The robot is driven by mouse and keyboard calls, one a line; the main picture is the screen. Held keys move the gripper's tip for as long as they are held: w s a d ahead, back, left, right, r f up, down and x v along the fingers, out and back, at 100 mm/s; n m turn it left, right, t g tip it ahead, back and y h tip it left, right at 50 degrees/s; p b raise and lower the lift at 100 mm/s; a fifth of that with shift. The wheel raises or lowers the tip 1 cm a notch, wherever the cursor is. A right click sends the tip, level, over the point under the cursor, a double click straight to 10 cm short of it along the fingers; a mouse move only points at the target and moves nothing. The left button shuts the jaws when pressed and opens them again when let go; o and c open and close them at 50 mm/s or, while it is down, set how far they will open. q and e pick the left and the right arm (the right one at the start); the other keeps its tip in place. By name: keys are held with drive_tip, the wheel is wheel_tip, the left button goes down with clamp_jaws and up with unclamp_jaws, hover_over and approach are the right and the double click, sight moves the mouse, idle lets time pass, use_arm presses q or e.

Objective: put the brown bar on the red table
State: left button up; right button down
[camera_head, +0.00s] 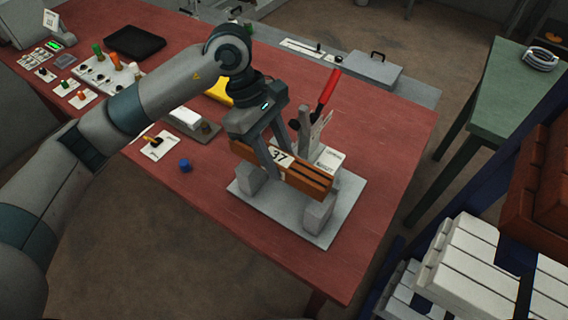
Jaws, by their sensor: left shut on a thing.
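The brown bar (308,179) is a long, grooved wooden-looking piece with a white label marked 37. It lies across the grey blocks of a light grey fixture (257,203), at the right end of the red table (340,258). My left gripper (279,161) comes down from above and is shut on the bar near its label. I cannot tell whether the bar touches the blocks or hangs just above them. My right gripper is not in view.
A red-handled clamp (328,88) stands behind the bar. Bare red tabletop lies in front of and right of the fixture. A green table (505,88) and white crates (470,260) stand at the right.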

sight(284, 169)
use_arm(q)
drive_tip(key=shift+s+d+r+p, duration=0.1)
drive_tip(key=shift+s+d+p, duration=0.15)
drive_tip(key=shift+d+p, duration=0.1)
drive_tip(key=shift+s+d+f+p, duration=0.15)
drive_tip(key=shift+f+p, duration=0.1)
drive_tip(key=shift+p, duration=0.1)
wheel_tip(284, 169, down, 3)
drive_tip(key=shift+r+p, duration=0.1)
drive_tip(key=shift+p, duration=0.7)
drive_tip(key=shift+f, duration=0.2)
drive_tip(key=shift+f, duration=0.15)
